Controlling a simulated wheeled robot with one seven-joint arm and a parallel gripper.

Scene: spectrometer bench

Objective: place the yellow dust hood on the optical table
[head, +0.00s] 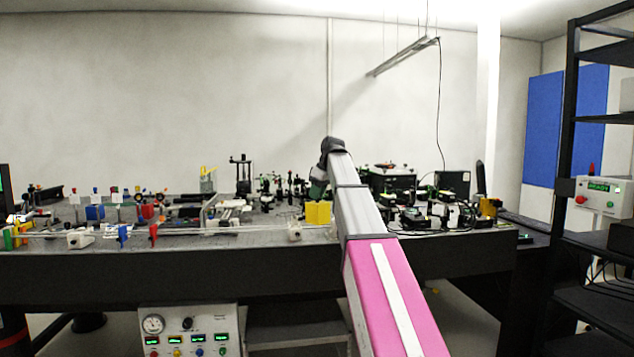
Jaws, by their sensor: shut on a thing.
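The yellow dust hood (318,213) is a small yellow box in the middle of the head view, just left of my arm. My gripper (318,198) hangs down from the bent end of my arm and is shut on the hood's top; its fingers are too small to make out. The hood appears in front of the optical table's top (268,236), near the front edge. I cannot tell whether its underside touches the table. My arm hides the part of the table to the right of the hood.
Left of the hood stand a white rail fitting (294,230) and small coloured parts, among them a red plate (153,232). Dark instruments (392,180) crowd the table behind and right of my arm. A black shelf rack (565,200) stands at the far right.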

